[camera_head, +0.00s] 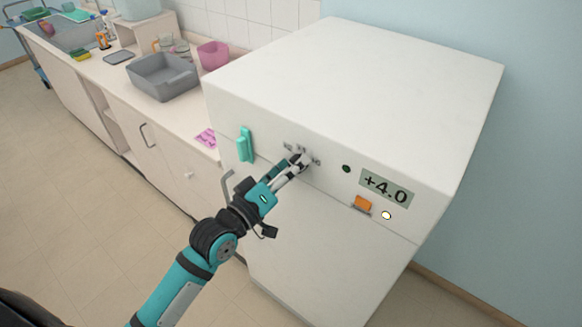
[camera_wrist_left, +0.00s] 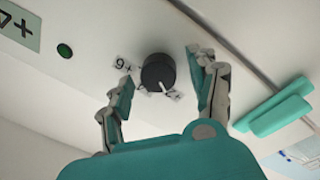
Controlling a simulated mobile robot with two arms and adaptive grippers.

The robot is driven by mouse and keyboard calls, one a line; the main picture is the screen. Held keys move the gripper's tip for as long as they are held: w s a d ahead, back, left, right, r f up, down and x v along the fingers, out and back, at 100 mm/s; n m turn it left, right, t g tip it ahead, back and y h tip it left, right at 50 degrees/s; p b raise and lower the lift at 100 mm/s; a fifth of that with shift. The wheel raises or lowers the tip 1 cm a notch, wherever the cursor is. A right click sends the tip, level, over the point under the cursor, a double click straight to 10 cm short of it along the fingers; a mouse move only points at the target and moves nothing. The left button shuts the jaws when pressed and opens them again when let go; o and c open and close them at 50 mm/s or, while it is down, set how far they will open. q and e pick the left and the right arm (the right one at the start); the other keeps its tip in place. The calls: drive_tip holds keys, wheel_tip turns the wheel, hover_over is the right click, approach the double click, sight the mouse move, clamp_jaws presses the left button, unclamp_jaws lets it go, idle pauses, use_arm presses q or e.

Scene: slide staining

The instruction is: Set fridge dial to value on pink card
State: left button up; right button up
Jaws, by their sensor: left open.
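Another label (camera_wrist_left: 124,64), upside down in that view, seems to read +6. My left gripper (camera_head: 302,163) is open at the dial; in the left wrist view its fingers (camera_wrist_left: 158,95) stand on either side of the dial, apart from it. The pink card (camera_head: 206,138) lies on the counter; its writing is too small to read. My right gripper is not in view.
A teal handle (camera_head: 245,145) sticks out left of the dial. A green light (camera_head: 346,169), an orange part (camera_head: 361,204) and a round lit button (camera_head: 386,215) are to its right. A grey basin (camera_head: 162,78) and a pink container (camera_head: 213,55) stand on the counter.

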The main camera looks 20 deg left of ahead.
use_arm(q)
drive_tip(key=v, duration=1.2)
drive_tip(key=shift+f, duration=0.1)
